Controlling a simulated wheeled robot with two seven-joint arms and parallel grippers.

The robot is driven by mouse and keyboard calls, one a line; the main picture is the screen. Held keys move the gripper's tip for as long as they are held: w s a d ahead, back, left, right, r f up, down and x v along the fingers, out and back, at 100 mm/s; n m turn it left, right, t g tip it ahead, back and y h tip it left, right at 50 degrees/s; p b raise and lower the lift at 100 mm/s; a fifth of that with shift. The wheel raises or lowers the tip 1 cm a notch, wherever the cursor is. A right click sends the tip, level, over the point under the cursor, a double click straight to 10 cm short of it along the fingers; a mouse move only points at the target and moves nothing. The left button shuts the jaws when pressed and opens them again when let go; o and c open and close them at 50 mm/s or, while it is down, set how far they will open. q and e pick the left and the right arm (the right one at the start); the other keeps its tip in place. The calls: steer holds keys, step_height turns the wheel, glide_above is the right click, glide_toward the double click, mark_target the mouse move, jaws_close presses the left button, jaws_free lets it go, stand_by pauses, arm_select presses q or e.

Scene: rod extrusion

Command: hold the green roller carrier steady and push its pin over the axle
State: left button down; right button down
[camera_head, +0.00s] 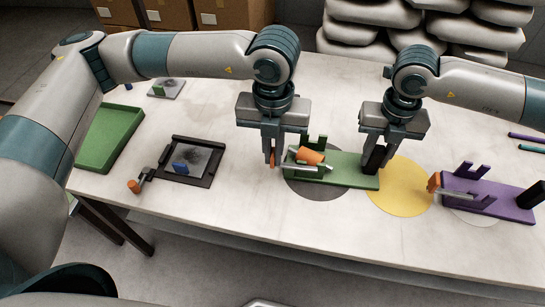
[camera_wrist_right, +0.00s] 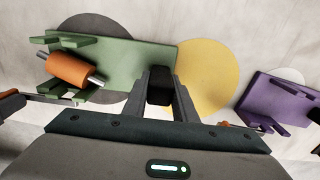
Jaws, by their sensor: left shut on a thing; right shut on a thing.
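The green roller carrier (camera_head: 345,175) lies on the table with its fork uprights at its left end and a black block (camera_wrist_right: 160,92) at its right end. An orange roller (camera_head: 311,156) on a metal axle sits tilted at the uprights; it also shows in the right wrist view (camera_wrist_right: 70,69). My right gripper (camera_head: 374,165) is shut on the black block. My left gripper (camera_head: 271,160) is shut on the pin's orange end at the carrier's left. The pin's metal rod (camera_head: 296,167) runs right along the carrier's near side. I cannot tell how it meets the axle.
A purple carrier (camera_head: 500,201) with its own orange-ended pin stands to the right, past a yellow disc (camera_head: 398,190). A black frame (camera_head: 205,179) with an orange-ended handle and a green tray (camera_head: 106,145) lie left. The table front is clear.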

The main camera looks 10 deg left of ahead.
arm_select(q)
steer(key=shift+d, duration=0.45)
steer(key=c, duration=1.8)
jaws_free()
steer(key=shift+a, duration=0.1)
steer(key=shift+r, duration=0.1)
step_height(320, 180, up, 12)
steer(key=shift+f, duration=0.1)
arm_select(e)
steer(key=c, duration=0.9)
jaws_free()
